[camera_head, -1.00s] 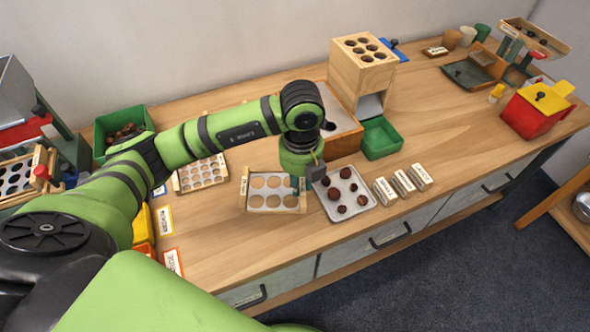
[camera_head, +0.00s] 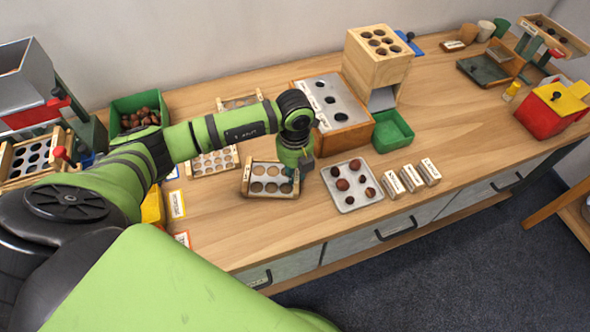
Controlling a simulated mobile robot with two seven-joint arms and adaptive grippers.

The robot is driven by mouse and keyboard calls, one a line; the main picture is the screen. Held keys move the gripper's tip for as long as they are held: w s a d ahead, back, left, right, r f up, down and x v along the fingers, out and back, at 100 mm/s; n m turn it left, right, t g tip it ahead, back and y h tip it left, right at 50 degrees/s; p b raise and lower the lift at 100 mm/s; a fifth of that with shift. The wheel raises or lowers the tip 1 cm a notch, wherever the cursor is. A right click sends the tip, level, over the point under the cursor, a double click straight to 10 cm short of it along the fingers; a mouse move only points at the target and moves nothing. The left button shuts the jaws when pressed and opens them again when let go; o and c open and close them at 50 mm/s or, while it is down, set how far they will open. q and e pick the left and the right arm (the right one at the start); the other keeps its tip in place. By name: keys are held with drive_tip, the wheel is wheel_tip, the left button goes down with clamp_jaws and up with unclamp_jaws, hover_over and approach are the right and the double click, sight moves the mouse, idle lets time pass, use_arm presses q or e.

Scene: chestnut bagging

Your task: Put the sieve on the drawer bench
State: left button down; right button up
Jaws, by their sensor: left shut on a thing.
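The sieve (camera_head: 258,187), a wooden frame with a pale plate of large round holes, is at the middle of the drawer bench (camera_head: 238,237), in front of my left arm. My left gripper (camera_head: 292,177) points down at the sieve's right end and is shut on it. I cannot tell whether the sieve touches the bench top or hangs just above it. The gripper's fingertips are small and partly hidden. My right gripper is not in view.
A metal tray of chestnuts (camera_head: 342,201) lies close right of the sieve, with several labelled blocks (camera_head: 411,179) beyond. Another sieve (camera_head: 212,163) lies behind left. A wooden box (camera_head: 343,134) and green bin (camera_head: 393,131) stand behind. Bare wood lies in front.

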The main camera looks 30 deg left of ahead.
use_arm(q)
drive_tip(key=shift+f, duration=0.2)
drive_tip(key=c, duration=1.1)
unclamp_jaws()
drive_tip(key=shift+r, duration=0.1)
drive_tip(key=shift+r, duration=0.6)
wheel_tip(320, 180, up, 11)
drive_tip(key=shift+r+b, duration=0.1)
drive_tip(key=shift+b, duration=0.6)
